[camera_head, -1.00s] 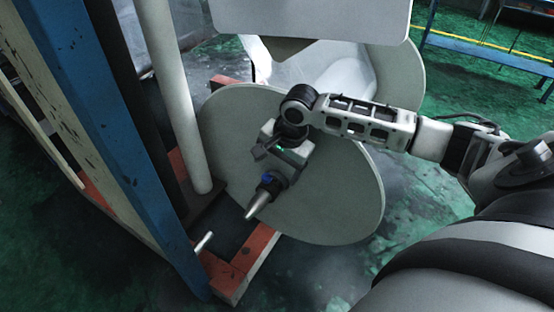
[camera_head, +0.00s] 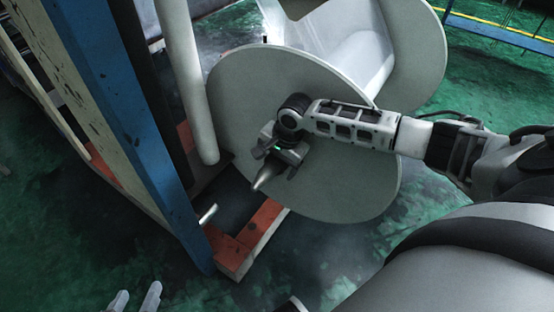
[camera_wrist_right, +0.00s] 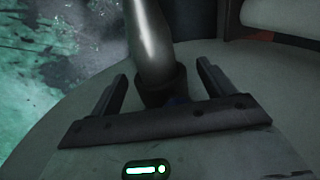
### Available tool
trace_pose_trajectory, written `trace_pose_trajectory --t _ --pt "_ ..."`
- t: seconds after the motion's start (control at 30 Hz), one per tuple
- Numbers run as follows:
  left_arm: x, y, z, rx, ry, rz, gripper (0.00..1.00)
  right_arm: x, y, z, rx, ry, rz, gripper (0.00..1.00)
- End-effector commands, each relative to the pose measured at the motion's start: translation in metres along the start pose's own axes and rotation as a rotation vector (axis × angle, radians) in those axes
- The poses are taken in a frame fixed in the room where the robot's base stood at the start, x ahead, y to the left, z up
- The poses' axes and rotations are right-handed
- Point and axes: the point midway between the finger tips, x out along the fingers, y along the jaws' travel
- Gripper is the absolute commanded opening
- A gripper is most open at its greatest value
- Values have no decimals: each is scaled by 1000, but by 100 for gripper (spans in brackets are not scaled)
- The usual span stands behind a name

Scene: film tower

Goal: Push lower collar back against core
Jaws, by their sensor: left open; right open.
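A pale metal shaft with a tapered tip (camera_head: 265,178) sticks out in front of a large grey disc (camera_head: 355,185). In the right wrist view the shaft (camera_wrist_right: 149,40) passes through a dark collar (camera_wrist_right: 163,88) with a blue bit at its base. This collar lies between the spread fingers of my right gripper (camera_wrist_right: 163,72). My right gripper (camera_head: 272,157) is in front of the disc in the head view and hides the collar there. My left gripper (camera_head: 138,300) is open and empty at the bottom left edge. The pale core (camera_head: 362,58) shows behind the disc.
A blue upright (camera_head: 110,110) and a pale vertical roller (camera_head: 187,85) stand left of the disc. A red base frame (camera_head: 250,240) with a short metal pin (camera_head: 207,214) lies below. Green floor (camera_head: 350,265) is open at the lower middle.

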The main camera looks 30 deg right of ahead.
Motion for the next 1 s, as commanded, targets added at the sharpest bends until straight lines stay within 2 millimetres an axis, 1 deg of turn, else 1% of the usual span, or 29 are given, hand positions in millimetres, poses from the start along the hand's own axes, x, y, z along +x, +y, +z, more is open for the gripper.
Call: trace_pose_trajectory --t 0.07,0.1,0.17,0.2,0.27,0.3,0.33,0.43,0.6,1.0 --pt "0 0 1 3 -2 0 49 0 0 0 0 0 0 81" --pt "0 -1 1 3 -2 -1 49 0 0 0 0 0 0 70" --pt "0 -1 1 4 -2 -1 49 0 0 0 0 0 0 53" --pt "0 -1 1 4 -2 -1 49 0 0 0 0 0 0 42" --pt "0 -1 1 4 -2 -1 49 0 0 0 0 0 0 26" --pt "0 -1 1 4 -3 -2 49 0 0 0 0 0 0 25" --pt "0 -2 1 4 -3 -2 49 0 0 0 0 0 0 47" --pt "0 -2 0 4 -2 -3 49 0 0 0 0 -1 1 19" --pt "1 -3 -1 5 0 -4 49 -1 -1 -2 0 0 -1 19" --pt "2 -2 -3 -5 5 -5 49 -1 0 -14 2 0 0 19"
